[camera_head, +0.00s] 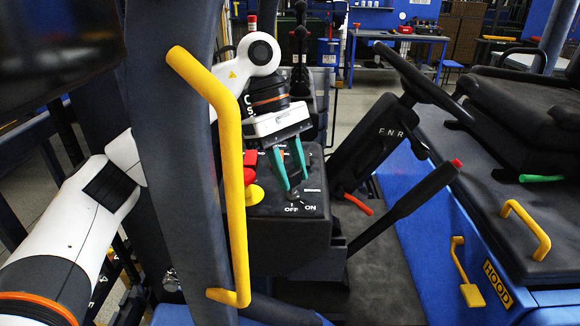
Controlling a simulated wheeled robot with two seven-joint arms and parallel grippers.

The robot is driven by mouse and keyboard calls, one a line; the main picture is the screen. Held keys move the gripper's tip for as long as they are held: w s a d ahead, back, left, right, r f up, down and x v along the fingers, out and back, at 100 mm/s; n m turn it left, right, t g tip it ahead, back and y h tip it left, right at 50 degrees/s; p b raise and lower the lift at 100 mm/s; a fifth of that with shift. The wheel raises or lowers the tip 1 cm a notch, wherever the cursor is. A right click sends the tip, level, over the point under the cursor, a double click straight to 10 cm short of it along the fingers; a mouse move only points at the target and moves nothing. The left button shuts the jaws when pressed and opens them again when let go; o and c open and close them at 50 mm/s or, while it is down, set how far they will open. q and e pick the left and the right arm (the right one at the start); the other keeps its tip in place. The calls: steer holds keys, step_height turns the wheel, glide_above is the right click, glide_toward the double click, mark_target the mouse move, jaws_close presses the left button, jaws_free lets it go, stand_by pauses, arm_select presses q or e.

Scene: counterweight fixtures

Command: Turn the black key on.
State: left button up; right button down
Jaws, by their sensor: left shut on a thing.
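My left gripper (295,184), with teal fingers, reaches down onto the dark control panel (262,209) of the vehicle. Its fingers are closed on the small black key (294,195), which sits just above the white "OFF" and "ON" labels. The fingers hide much of the key, and its exact angle is hard to tell. My right gripper is out of view.
A yellow grab handle (233,190) on a dark post stands in front of my left arm. Red and yellow knobs sit on the panel's left. A steering wheel (425,80) and a red-tipped lever (410,200) are to the right.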

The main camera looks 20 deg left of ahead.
arm_select(q)
steer(key=shift+m, duration=0.3)
steer(key=o, duration=1)
steer(key=shift+w+r, duration=0.1)
steer(key=shift+a+r, duration=0.15)
steer(key=shift+r, duration=0.2)
steer(key=p+v, duration=0.1)
steer(key=v, duration=1)
steer(key=shift+w+p, duration=0.15)
steer(key=shift+p, duration=0.25)
